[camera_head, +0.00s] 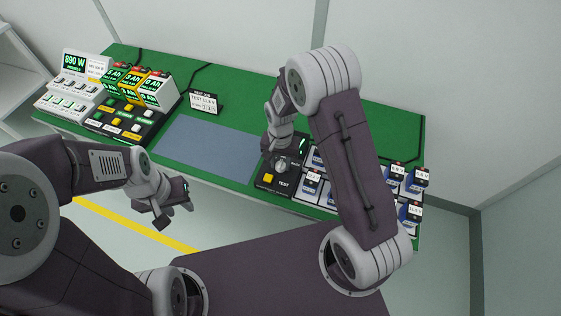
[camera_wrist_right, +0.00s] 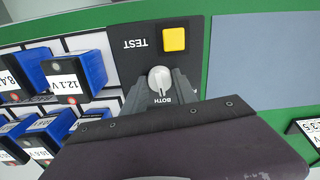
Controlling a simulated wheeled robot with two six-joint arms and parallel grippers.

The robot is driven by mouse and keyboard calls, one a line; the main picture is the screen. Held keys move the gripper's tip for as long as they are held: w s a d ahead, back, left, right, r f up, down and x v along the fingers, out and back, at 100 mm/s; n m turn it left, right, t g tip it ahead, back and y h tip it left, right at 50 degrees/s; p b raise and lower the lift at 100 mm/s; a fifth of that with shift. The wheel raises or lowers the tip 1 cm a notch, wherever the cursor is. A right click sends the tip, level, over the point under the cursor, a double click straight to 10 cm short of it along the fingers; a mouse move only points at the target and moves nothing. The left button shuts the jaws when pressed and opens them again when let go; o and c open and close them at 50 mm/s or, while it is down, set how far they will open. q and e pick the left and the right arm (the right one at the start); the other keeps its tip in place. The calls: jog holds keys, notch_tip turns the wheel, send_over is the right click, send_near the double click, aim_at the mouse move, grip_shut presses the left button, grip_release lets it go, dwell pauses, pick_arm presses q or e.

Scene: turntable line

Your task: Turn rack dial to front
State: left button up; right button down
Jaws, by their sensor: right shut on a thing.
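The rack dial is a light grey round knob (camera_wrist_right: 159,80) on a black control panel, between a yellow button and the upside-down label BOTH in the right wrist view. Its line appears to point toward BOTH. In the head view the dial (camera_head: 281,163) shows just below my right gripper (camera_head: 274,150). My right gripper's dark fingers (camera_wrist_right: 160,88) sit on either side of the knob and are shut on it. A FRONT label is not readable. My left gripper (camera_head: 176,209) is open and empty, in front of the bench at the left.
The yellow button (camera_wrist_right: 174,39) sits by the word TEST. Blue and black battery packs (camera_wrist_right: 76,76) stand in a white-marked rack beside the panel. A blue-grey mat (camera_head: 207,148) lies clear on the green bench. Chargers (camera_head: 72,80) and a small sign (camera_head: 204,103) stand further left.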

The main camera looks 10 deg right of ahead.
aim_at(281, 163)
jog(key=n+p, duration=0.1)
jog(key=n, duration=0.3)
jog(key=shift+r, duration=0.1)
jog(key=shift+w+n+p, duration=0.1)
jog(key=shift+n+p, duration=0.25)
jog(key=shift+n, duration=1.85)
jog(key=c, duration=1)
grip_release()
jog(key=shift+o, duration=0.2)
notch_tip(281, 163, up, 9)
